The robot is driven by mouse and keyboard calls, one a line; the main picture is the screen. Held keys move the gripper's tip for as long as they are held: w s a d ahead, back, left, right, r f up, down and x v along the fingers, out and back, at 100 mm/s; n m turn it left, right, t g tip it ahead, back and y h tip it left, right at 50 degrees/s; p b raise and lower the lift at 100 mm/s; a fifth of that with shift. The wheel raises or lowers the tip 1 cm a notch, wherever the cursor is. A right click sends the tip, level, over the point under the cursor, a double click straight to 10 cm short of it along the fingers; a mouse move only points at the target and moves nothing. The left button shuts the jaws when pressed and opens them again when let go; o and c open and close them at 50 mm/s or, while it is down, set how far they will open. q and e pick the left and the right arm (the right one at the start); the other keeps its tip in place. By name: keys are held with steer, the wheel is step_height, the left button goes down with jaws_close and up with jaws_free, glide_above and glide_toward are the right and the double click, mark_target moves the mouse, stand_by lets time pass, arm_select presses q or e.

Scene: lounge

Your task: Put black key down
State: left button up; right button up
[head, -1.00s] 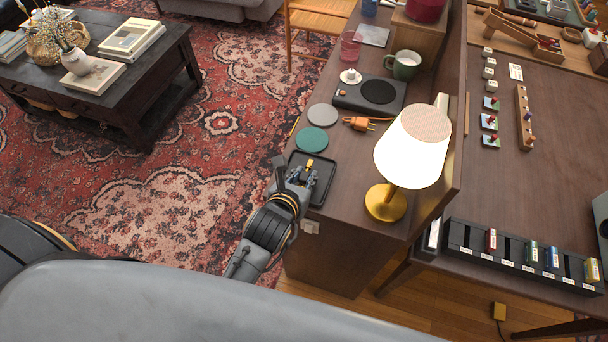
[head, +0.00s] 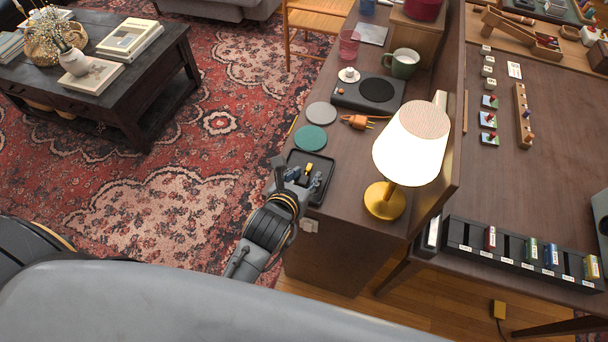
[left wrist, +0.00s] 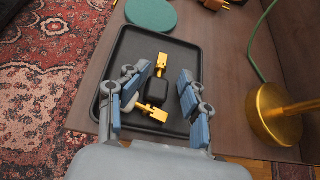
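The black key (left wrist: 157,91), with a black head and gold metal parts, lies in the shallow dark tray (left wrist: 188,47) in the left wrist view. Another gold piece (left wrist: 152,111) shows beside its black head; I cannot tell if it is a second key. In the head view the key (head: 309,167) is a small yellow and black spot in the tray (head: 328,160). My left gripper (head: 304,176) is open above the tray; its blue-padded fingers (left wrist: 162,95) stand on either side of the key, apart from it. My right gripper is not in view.
A green coaster (head: 310,138) and a grey coaster (head: 321,113) lie behind the tray. An orange plug (head: 357,122) lies nearby. A lit lamp (head: 411,147) with a gold base stands right of the tray. The cabinet's left edge is close to the tray.

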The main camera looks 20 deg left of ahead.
arm_select(q)
steer(key=shift+s+a+f, duration=0.1)
steer(key=shift+s, duration=0.1)
steer(key=r+p+v, duration=0.1)
steer(key=p+v, duration=0.5)
steer(key=v, duration=0.6)
steer(key=shift+p, duration=0.4)
steer(key=shift+w, duration=0.2)
